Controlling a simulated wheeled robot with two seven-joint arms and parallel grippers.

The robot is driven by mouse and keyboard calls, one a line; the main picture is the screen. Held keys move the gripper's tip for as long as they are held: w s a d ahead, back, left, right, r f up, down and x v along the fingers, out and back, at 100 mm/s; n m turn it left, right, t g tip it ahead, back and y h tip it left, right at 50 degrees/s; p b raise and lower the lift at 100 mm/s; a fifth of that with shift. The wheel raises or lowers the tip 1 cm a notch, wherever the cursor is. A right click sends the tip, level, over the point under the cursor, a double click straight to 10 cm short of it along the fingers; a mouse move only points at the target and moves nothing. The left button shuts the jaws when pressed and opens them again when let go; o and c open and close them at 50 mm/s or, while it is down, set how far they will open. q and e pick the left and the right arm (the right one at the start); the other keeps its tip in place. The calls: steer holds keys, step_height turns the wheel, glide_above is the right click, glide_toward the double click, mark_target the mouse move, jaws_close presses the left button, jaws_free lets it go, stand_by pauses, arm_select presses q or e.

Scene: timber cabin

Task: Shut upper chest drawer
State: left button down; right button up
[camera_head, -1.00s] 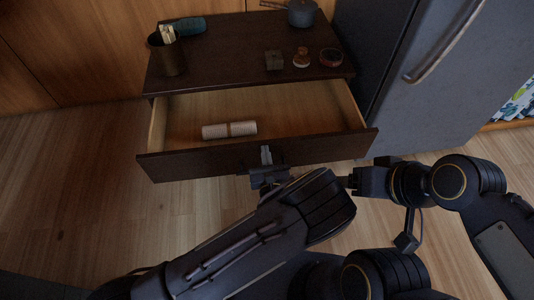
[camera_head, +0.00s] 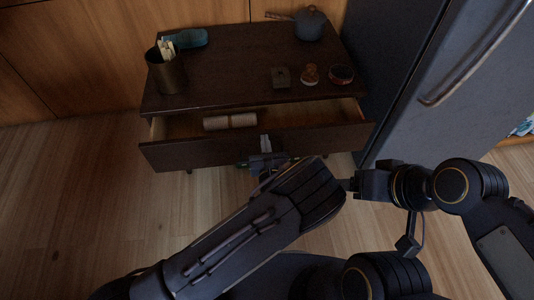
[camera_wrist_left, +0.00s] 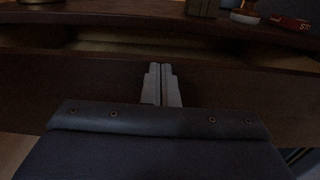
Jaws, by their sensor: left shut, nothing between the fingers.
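The dark brown chest (camera_head: 220,60) stands against the timber wall. Its upper drawer (camera_head: 210,152) is partly open, with a narrow strip of the inside showing. A pale ribbed roll (camera_head: 230,121) lies in the drawer. My left gripper (camera_head: 266,146) is shut and empty at the middle of the drawer front, seemingly against it. In the left wrist view, the closed fingers (camera_wrist_left: 161,84) point at the dark drawer front (camera_wrist_left: 225,92), with the drawer gap above. My right gripper (camera_head: 347,184) is at the right, in front of the chest; its fingertips are hard to make out.
On the chest top are a brown cup holding pale sticks (camera_head: 166,72), a teal object (camera_head: 188,39), a dark pot (camera_head: 310,24), a small square block (camera_head: 281,77), a small brown item (camera_head: 309,74) and a red tin (camera_head: 341,75). A grey fridge (camera_head: 420,60) stands close at right.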

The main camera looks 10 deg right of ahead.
mark_target(264, 131)
arm_select(q)
steer(key=w+b, duration=0.1)
steer(key=w, duration=0.7)
steer(key=shift+s, duration=0.15)
